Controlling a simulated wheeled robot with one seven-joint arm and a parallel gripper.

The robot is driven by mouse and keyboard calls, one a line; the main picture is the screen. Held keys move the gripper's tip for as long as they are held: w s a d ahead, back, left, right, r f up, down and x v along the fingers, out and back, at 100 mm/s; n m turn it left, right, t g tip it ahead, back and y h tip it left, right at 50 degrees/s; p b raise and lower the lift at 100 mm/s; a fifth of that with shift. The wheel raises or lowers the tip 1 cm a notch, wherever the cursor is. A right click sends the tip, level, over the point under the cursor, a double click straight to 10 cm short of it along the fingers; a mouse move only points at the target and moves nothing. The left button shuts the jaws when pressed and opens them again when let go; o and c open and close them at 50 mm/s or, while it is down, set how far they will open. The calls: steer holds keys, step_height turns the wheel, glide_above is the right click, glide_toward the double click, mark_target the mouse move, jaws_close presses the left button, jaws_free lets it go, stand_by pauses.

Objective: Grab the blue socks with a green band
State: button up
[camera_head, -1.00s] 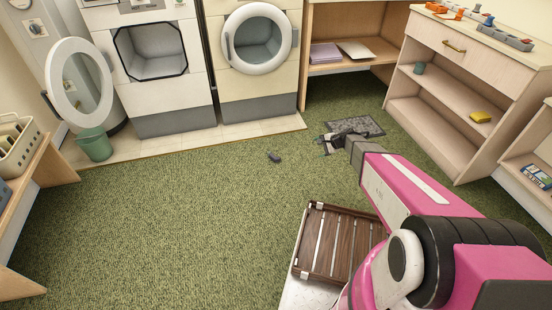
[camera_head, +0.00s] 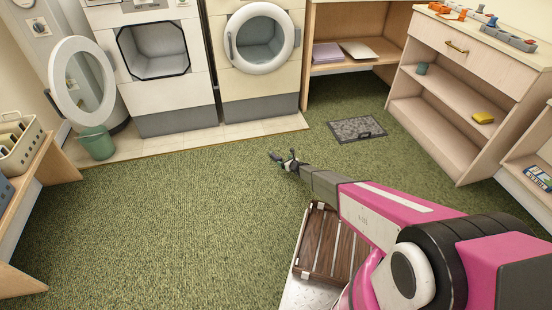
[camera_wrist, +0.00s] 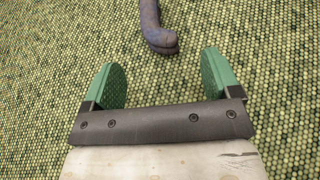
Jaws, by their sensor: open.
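A rolled or folded bluish-purple sock (camera_wrist: 157,30) lies on the green carpet at the top middle of the wrist view, cut off by the top edge. No green band shows on the visible part. My gripper (camera_wrist: 162,72) is open, with its two green fingers apart and only carpet between them. The sock's near end lies just beyond the fingertips, roughly centred between them. In the head view my gripper (camera_head: 284,160) is low over the carpet in front of the machines. There I cannot clearly tell the sock from the dark gripper parts.
A dark mat (camera_head: 357,129) lies right of my gripper. Two front-loading machines stand behind, with a green bin (camera_head: 97,143) at left. A shelf unit (camera_head: 440,120) stands at right and a wooden bench (camera_head: 40,175) at left. The carpet (camera_head: 170,220) is clear.

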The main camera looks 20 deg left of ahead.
mark_target(279, 158)
steer(key=x, duration=0.8)
steer(key=shift+w+a+r, duration=0.1)
steer(key=shift+a+r, duration=0.1)
steer(key=shift+a, duration=0.05)
steer(key=shift+r, duration=0.1)
steer(key=c, duration=1)
